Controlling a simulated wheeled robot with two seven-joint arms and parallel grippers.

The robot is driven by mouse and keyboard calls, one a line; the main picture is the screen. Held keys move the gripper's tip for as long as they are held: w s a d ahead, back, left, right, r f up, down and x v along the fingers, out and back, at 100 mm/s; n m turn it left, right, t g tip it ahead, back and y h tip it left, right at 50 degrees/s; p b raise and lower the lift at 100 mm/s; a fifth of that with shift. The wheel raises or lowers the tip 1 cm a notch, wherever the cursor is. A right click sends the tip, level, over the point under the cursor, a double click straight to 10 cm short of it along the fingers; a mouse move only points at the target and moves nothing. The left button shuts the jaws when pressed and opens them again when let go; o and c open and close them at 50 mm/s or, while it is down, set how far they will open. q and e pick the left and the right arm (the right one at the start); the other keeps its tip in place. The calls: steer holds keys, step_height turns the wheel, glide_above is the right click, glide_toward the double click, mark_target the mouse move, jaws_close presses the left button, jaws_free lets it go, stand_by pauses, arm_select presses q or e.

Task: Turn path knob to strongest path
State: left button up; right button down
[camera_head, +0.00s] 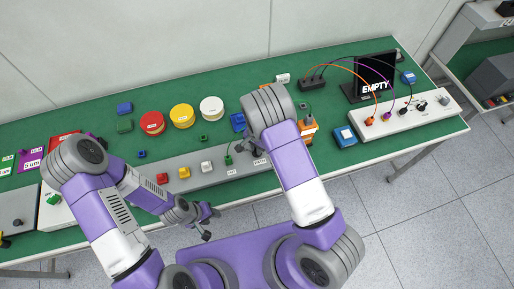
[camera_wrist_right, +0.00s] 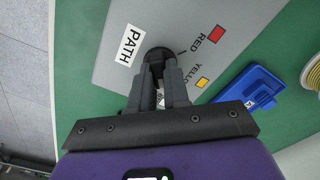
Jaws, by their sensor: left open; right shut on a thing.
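In the right wrist view, a dark round knob (camera_wrist_right: 158,52) sits on a grey panel (camera_wrist_right: 120,85) beside a white label reading PATH (camera_wrist_right: 126,45). My right gripper (camera_wrist_right: 160,68) is shut on this knob. The panel carries the word RED with a red square (camera_wrist_right: 217,34) and YELLOW with a yellow square (camera_wrist_right: 202,82). My left gripper (camera_head: 208,222) is open, in front of the table edge, holding nothing.
A screen (camera_head: 375,75) reading EMPTY stands at the back right. A white strip with plugged cables (camera_head: 400,122) lies before it. Red (camera_head: 151,122), yellow (camera_head: 181,115) and white (camera_head: 211,108) round pieces stand behind the panel. A blue piece (camera_wrist_right: 253,88) lies near the right gripper.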

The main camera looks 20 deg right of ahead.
steer(key=n+b, duration=0.2)
steer(key=n, duration=0.3)
steer(key=shift+n+b, duration=0.3)
steer(key=n+b, duration=0.2)
steer(key=n, duration=0.3)
steer(key=shift+n, duration=0.3)
steer(key=n+b, duration=0.2)
steer(key=n, duration=0.3)
steer(key=shift+n+b, duration=0.45)
steer(key=shift+n, duration=1.95)
steer(key=c, duration=1.1)
jaws_free()
step_height(320, 180, up, 8)
steer(key=shift+f+p, duration=0.15)
steer(key=shift+p, duration=0.15)
